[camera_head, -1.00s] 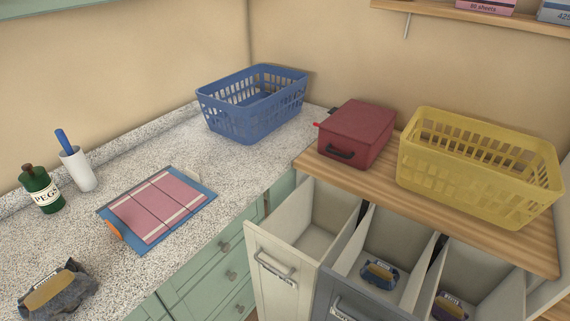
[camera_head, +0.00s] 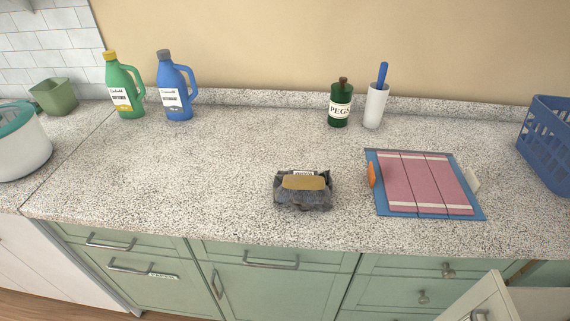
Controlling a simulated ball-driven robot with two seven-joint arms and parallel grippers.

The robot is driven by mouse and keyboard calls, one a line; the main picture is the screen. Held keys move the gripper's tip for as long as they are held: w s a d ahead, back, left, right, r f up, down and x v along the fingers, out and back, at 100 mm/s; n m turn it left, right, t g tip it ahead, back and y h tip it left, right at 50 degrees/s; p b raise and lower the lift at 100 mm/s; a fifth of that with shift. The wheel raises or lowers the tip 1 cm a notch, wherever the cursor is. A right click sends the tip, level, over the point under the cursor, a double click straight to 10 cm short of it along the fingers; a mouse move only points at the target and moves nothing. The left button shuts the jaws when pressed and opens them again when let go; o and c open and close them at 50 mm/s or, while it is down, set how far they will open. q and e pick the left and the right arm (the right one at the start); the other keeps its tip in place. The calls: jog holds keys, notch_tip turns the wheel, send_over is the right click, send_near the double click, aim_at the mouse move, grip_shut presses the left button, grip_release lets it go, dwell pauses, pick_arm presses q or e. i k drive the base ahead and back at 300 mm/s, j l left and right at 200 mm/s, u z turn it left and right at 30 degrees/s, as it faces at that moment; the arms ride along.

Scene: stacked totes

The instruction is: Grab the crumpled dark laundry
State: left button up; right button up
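The crumpled dark laundry (camera_head: 303,199) is a small dark grey bundle with a tan patch on top and a small label at its back edge. It lies on the speckled countertop (camera_head: 215,172), near the front edge, left of the pink and blue folding board. Neither of my grippers shows in the head view.
The folding board (camera_head: 425,184) lies to the right, with a blue basket (camera_head: 548,142) beyond it. A PEGS bottle (camera_head: 340,104), a white holder (camera_head: 375,106), blue jug (camera_head: 174,88) and green jug (camera_head: 121,88) stand behind. The counter left of the bundle is clear. An open drawer (camera_head: 482,301) juts out at lower right.

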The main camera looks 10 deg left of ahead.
aim_at(302, 191)
jog(key=u, duration=0.25)
jog(key=z, duration=0.45)
jog(key=j+z, duration=0.15)
jog(key=z, duration=0.8)
jog(key=j+z, duration=0.1)
jog(key=z, duration=0.35)
jog(key=k+z, duration=0.1)
jog(key=z, duration=0.4)
jog(key=j+z, duration=0.1)
jog(key=z, duration=0.35)
jog(key=k+j+z, duration=0.2)
jog(key=k, duration=0.15)
jog(key=i+l, duration=0.05)
jog(key=l, duration=0.05)
